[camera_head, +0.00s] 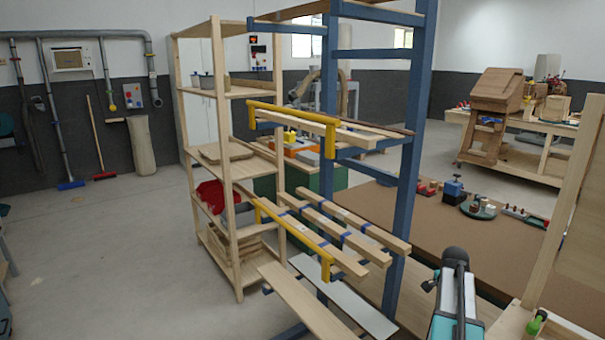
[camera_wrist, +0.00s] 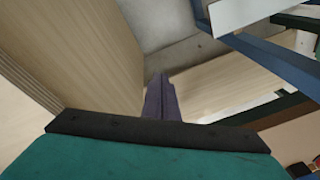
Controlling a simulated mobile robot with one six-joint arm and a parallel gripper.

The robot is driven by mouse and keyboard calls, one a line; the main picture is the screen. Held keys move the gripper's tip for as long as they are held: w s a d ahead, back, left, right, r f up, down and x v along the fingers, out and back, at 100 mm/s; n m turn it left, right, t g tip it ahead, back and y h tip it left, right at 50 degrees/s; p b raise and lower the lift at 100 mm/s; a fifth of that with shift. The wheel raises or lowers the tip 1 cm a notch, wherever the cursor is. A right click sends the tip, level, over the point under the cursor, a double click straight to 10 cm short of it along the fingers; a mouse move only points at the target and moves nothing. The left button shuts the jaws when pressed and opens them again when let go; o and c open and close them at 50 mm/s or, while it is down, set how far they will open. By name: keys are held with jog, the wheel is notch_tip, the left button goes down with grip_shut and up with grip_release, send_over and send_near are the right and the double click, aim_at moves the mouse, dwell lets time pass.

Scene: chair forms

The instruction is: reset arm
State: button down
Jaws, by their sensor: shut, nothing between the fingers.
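My gripper (camera_wrist: 162,96) shows in the wrist view as two dark purplish fingers, pressed together and empty. They point away from the camera, beyond a black bar and a teal housing. A large wooden panel (camera_wrist: 75,45) fills the left side of that view, close to the fingers. A pale wooden surface (camera_wrist: 225,88) lies to the right of them. In the head view, part of my arm rises at the bottom right, and I cannot make out the fingers there.
A blue metal rack (camera_head: 411,150) with yellow-railed arms holds wooden boards. A light wooden shelf unit (camera_head: 222,160) stands left of it. A brown-topped bench (camera_head: 415,225) carries small tools behind my arm. A wooden panel (camera_head: 570,210) stands at right. Floor at left is clear.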

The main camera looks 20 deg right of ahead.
jog(key=s+a+f+n+g+y+p, duration=0.1)
jog(key=a+f+n, duration=0.5)
jog(key=a+f, duration=0.75)
jog(key=s+a+f+n+g+y, duration=0.15)
jog(key=a+f+n, duration=0.55)
jog(key=a, duration=1.1)
jog(key=s+a+f+n+g, duration=0.1)
jog(key=s+a+f+n, duration=0.1)
jog(key=s+a+f, duration=0.2)
jog(key=s+a+f+n+g, duration=0.1)
jog(key=s+a+f+n, duration=0.2)
jog(key=s+a, duration=0.6)
jog(key=s+a+f+n+g+p, duration=0.1)
jog(key=s+a+f+n+g, duration=0.1)
jog(key=s+a+f, duration=0.3)
jog(key=s+a+n, duration=0.1)
jog(key=s+a, duration=0.1)
jog(key=s, duration=0.1)
jog(key=shift+s, duration=0.25)
jog(key=shift+s+h, duration=0.15)
jog(key=shift+h, duration=0.1)
